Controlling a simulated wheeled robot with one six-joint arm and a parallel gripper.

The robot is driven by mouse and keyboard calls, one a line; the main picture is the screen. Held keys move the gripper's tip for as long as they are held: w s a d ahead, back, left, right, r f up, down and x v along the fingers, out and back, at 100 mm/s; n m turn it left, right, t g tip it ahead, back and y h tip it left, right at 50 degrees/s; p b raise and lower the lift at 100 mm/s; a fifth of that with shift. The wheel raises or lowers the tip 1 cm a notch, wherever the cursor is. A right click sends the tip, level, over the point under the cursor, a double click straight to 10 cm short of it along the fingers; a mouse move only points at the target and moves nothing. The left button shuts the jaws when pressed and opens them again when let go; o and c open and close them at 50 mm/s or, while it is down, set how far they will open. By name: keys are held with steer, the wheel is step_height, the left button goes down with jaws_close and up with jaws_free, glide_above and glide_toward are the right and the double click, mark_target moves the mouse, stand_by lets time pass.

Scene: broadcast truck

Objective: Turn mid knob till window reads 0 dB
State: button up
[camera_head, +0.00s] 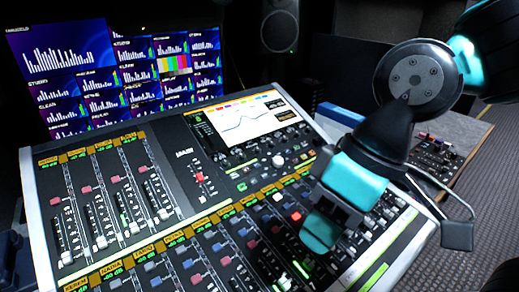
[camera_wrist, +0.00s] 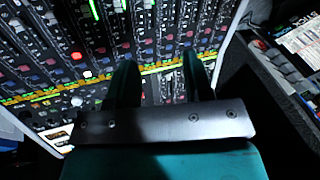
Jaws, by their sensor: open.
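The mixing console (camera_head: 40,190) fills the middle of the head view. Its screen (camera_head: 255,118) shows a curve. Rows of small knobs (camera_head: 265,148) sit below and right of the screen, with one larger white knob (camera_head: 278,160); I cannot tell which is the mid knob. No 0 dB reading is legible. My teal gripper (camera_head: 318,236) hangs over the console's right part, hiding some controls. In the wrist view my gripper (camera_wrist: 160,70) is open, its two fingers apart with nothing visible held between them. The white knob also shows there (camera_wrist: 77,101), left of the fingers.
A bank of monitors (camera_head: 110,70) stands behind the console and a speaker (camera_head: 279,28) at the back. A side unit with knobs (camera_head: 435,150) is at the right. Several faders (camera_head: 130,225) stand up from the console's left part.

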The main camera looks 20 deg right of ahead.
stand_by(0.3)
steer(key=m+t+h+p, duration=0.2)
steer(key=m+t, duration=0.1)
steer(key=t, duration=0.1)
glide_above(258, 148)
steer(key=s+d, duration=0.3)
steer(key=s, duration=0.3)
steer(key=f, duration=0.1)
steer(key=p+x, duration=0.3)
steer(key=x, duration=1.4)
steer(key=shift+s, duration=0.1)
steer(key=shift+n+h, duration=0.3)
jaws_close()
